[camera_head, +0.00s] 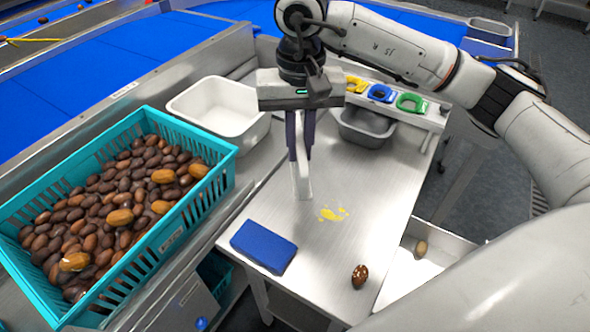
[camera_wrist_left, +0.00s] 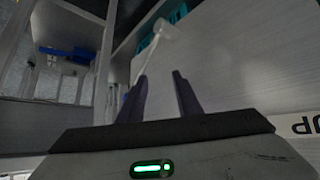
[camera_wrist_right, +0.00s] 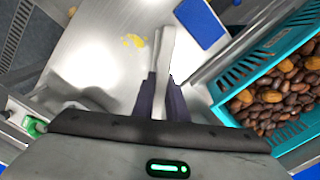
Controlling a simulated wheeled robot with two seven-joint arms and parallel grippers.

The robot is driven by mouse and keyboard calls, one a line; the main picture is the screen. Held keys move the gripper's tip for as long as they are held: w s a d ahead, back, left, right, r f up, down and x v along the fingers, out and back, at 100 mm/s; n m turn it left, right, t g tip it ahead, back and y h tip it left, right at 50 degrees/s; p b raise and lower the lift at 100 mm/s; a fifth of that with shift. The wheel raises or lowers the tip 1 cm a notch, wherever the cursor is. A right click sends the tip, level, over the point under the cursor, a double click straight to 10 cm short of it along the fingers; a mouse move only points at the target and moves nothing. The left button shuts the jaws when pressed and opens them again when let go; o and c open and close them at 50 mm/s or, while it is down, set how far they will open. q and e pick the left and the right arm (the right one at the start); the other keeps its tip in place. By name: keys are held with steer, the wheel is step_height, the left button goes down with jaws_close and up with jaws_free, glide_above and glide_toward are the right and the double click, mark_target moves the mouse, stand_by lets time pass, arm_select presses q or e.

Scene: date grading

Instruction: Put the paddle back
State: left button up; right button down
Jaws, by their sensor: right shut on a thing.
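My right gripper (camera_head: 301,155) is shut on a pale, flat paddle (camera_head: 302,187) and holds it pointing down over the steel table (camera_head: 350,240). The paddle is left of a yellow smear (camera_head: 332,213); I cannot tell whether its tip touches the table. In the right wrist view, the paddle (camera_wrist_right: 166,50) extends from between the two dark fingers (camera_wrist_right: 162,90). My left gripper (camera_wrist_left: 160,92) shows only in its own wrist view, its fingers apart with nothing between them. A pale stick-like thing (camera_wrist_left: 165,30) lies beyond it, not clearly identifiable.
A teal crate (camera_head: 205,145) of dates stands left, beside a white bin (camera_head: 222,105). A grey bin (camera_head: 366,125) and yellow, blue and green rings (camera_head: 411,103) are behind. A blue block (camera_head: 264,247) and a single date (camera_head: 359,276) lie on the table.

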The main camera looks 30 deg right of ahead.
mark_target(297, 119)
steer(key=w+d+m, duration=0.1)
steer(key=w+m, duration=0.1)
steer(key=w+d+m+b, duration=0.1)
steer(key=w+m, duration=0.1)
steer(key=w, duration=0.1)
steer(key=w+d+f+m+b, duration=0.1)
steer(key=w+m, duration=0.1)
steer(key=w, duration=0.1)
steer(key=shift+d+m, duration=0.3)
steer(key=shift+d, duration=0.1)
steer(key=shift+w+d+f+m, duration=0.15)
steer(key=shift+w+f+m, duration=0.05)
steer(key=shift+w+m, duration=0.1)
step_height(297, 119, down, 10)
steer(key=shift+r, duration=0.15)
steer(key=shift+d+f, duration=0.1)
steer(key=shift+f, duration=0.1)
steer(key=c, duration=1.8)
jaws_free()
steer(key=shift+o, duration=0.2)
step_height(297, 119, up, 12)
steer(key=shift+r, duration=0.2)
